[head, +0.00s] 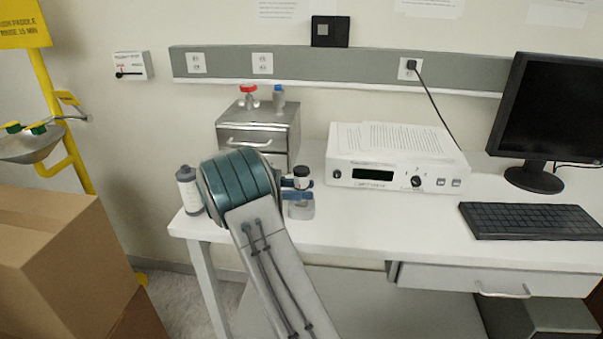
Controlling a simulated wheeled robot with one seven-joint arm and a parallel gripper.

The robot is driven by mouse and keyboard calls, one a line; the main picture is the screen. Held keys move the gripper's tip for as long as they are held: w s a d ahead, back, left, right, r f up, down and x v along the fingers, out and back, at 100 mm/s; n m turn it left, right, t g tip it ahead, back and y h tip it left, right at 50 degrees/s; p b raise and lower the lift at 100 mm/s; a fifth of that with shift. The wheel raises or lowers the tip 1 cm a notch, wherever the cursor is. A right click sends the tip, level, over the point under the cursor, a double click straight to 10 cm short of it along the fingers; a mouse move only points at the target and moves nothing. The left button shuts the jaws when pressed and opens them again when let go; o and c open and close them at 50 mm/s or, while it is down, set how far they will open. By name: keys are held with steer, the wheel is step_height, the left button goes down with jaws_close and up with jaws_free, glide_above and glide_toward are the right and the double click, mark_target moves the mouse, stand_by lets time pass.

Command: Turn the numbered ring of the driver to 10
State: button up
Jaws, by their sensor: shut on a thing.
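My arm reaches up from the bottom of the head view, and its wide teal-banded wrist ends over the left part of the white bench. My gripper (298,190) shows only in part at the right of the wrist. Its blue finger parts look closed around a small upright thing with a black top and pale body, which seems to be the driver (301,172). A clear or grey base (301,210) shows beneath it. The numbered ring and its digits are too small and too covered to read.
A grey bottle (188,190) stands just left of my wrist. A steel drawer box (258,126) with red and blue valves is behind. A white instrument (392,171) with papers, a keyboard (528,221) and a monitor (550,120) fill the right. Cardboard boxes (60,260) stand left.

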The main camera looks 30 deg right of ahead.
steer(key=shift+r+m+g+y+p, duration=0.2)
steer(key=shift+m+g+y+p, duration=0.1)
steer(key=shift+g+p, duration=0.1)
steer(key=shift+f, duration=0.25)
stand_by(0.8)
steer(key=o, duration=1)
steer(key=shift+c, duration=0.2)
steer(key=shift+f+b, duration=0.1)
steer(key=shift+b, duration=0.35)
